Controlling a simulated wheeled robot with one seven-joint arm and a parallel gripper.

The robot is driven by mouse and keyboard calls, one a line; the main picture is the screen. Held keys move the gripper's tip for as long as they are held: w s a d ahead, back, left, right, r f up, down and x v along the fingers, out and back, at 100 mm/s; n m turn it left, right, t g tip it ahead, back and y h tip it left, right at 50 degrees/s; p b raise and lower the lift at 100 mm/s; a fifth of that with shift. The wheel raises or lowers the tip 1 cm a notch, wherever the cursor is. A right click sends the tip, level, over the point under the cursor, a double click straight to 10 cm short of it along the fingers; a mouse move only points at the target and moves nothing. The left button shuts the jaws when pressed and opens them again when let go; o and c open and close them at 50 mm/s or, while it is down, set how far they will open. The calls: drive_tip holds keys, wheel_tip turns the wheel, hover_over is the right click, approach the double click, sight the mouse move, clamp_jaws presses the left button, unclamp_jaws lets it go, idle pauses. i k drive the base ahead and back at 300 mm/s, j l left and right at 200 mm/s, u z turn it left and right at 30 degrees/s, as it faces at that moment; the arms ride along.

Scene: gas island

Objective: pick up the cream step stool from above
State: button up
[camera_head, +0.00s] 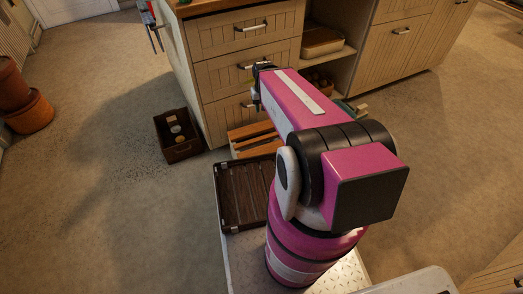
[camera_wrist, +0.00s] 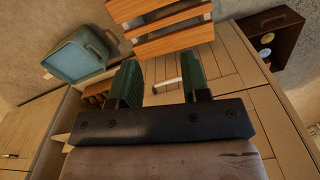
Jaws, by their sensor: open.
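The step stool (camera_head: 254,139) stands on the floor against the front of the drawer cabinet in the head view, with orange-brown wooden slats on top and pale cream parts showing at its edges. In the wrist view its slats (camera_wrist: 172,46) show at the top of the picture, just beyond the fingertips. My gripper (camera_wrist: 160,62) is open and empty, its two green fingers apart with the cabinet front and a drawer handle showing between them. In the head view my gripper (camera_head: 254,92) is above the stool, in front of the drawers and partly hidden by my arm. The stool's legs are mostly hidden.
A dark crate (camera_head: 180,154) with small items stands left of the stool. A teal container (camera_wrist: 78,58) lies on its other side. The drawer cabinet (camera_head: 229,62) rises close behind. A dark slatted tray (camera_head: 231,196) is near my base. Open floor lies at left.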

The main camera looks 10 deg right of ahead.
sight(243, 133)
drive_tip(key=j, duration=0.4)
drive_tip(key=k+j+z, duration=0.1)
drive_tip(key=j, duration=0.3)
drive_tip(key=k+j+z, duration=0.1)
drive_tip(key=j, duration=0.35)
